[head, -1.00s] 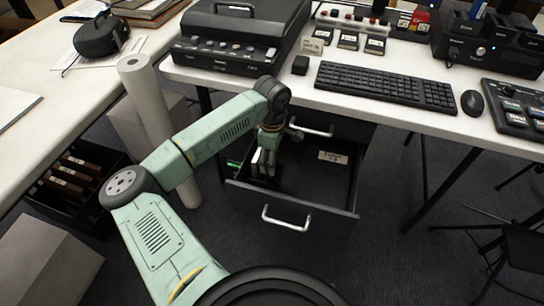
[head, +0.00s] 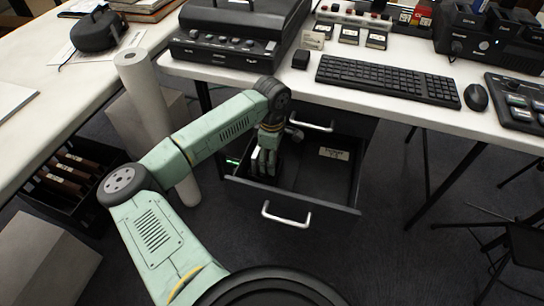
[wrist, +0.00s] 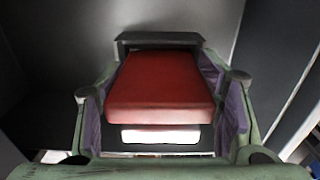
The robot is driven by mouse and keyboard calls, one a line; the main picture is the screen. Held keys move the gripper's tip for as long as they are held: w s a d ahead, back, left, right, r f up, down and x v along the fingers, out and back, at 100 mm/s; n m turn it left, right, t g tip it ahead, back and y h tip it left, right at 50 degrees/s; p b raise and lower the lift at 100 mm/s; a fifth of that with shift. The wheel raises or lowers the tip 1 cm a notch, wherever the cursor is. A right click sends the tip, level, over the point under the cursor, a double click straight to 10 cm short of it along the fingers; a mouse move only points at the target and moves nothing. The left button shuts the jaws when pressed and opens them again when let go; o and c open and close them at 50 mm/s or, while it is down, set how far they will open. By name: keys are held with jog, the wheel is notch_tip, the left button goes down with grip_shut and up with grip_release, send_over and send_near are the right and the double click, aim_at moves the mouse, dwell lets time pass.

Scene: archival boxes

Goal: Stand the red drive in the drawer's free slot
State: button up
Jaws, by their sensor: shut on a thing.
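The red drive (wrist: 160,88) fills the middle of the wrist view, with a pale strip just below its near edge. My gripper (wrist: 165,105) is shut on it, with purple finger pads along both sides. In the head view my gripper (head: 265,160) points down into the left part of the open drawer (head: 336,200). The red drive cannot be made out there, being hidden by my gripper and the drawer. Grey drawer walls (wrist: 268,60) rise around the drive in the wrist view. I cannot tell the slot or whether the drive touches the drawer floor.
A pale label (head: 334,154) lies inside the drawer on the right, where the floor looks bare. The white desk (head: 400,108) with a keyboard (head: 388,82) overhangs behind. A white roll (head: 150,105) stands left of the drawer, near a dark crate (head: 70,215) on the floor.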

jog(key=shift+f+b, duration=0.55)
jog(key=shift+f, duration=0.15)
jog(key=o, duration=1.4)
notch_tip(320, 180, up, 11)
jog(key=shift+r, duration=0.5)
